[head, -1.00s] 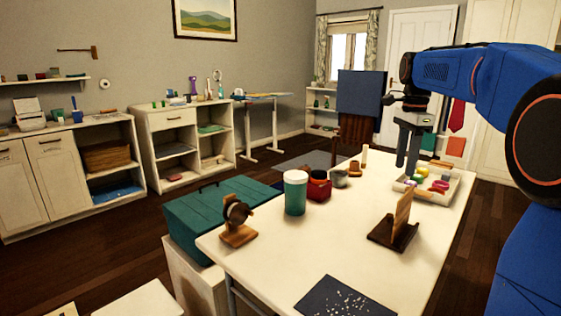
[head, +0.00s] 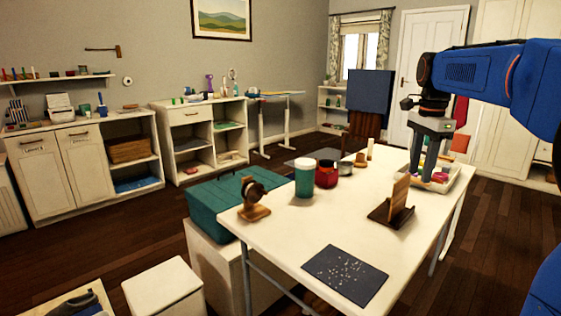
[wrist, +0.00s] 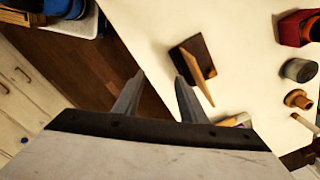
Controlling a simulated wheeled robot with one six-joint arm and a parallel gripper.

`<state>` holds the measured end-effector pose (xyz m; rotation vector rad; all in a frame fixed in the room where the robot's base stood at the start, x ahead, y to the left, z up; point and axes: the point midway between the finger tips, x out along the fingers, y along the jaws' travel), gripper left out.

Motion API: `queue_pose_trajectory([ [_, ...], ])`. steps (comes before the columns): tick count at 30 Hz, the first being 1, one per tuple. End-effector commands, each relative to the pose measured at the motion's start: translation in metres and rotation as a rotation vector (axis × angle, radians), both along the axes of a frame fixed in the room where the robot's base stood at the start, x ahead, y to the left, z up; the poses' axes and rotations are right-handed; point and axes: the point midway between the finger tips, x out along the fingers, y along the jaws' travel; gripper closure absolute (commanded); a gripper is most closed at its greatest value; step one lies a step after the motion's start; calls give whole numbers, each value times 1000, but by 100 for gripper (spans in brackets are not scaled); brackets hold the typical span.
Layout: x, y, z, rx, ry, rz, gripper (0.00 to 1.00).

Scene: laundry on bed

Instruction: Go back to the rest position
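My gripper (head: 421,178) hangs pointing down from my blue arm over the far right part of the white table (head: 330,222). In the head view its fingers overlap the white tray (head: 455,184) of colourful items behind or below them. In the wrist view, my gripper (wrist: 158,78) shows two grey fingers apart with nothing between them. The wooden stand (wrist: 195,58) on its dark base lies just beyond the right fingertip in that view, apart from it as far as I can tell. The exact height above the table is hard to judge.
A teal chest (head: 215,205) stands at the left. Dark wooden floor is open beyond the table's right edge.

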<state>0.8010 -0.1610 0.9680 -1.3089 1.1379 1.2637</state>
Motion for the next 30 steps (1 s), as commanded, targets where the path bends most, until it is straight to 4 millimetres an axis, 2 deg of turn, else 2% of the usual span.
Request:
queue_pose_trajectory([
  [8,-37,16,-7,-14,-40,157,62],
  [14,-83,34,-23,-39,-92,359,62],
  [23,-162,60,-65,-102,-171,708,62],
  [30,-222,75,-110,-170,-230,983,62],
])
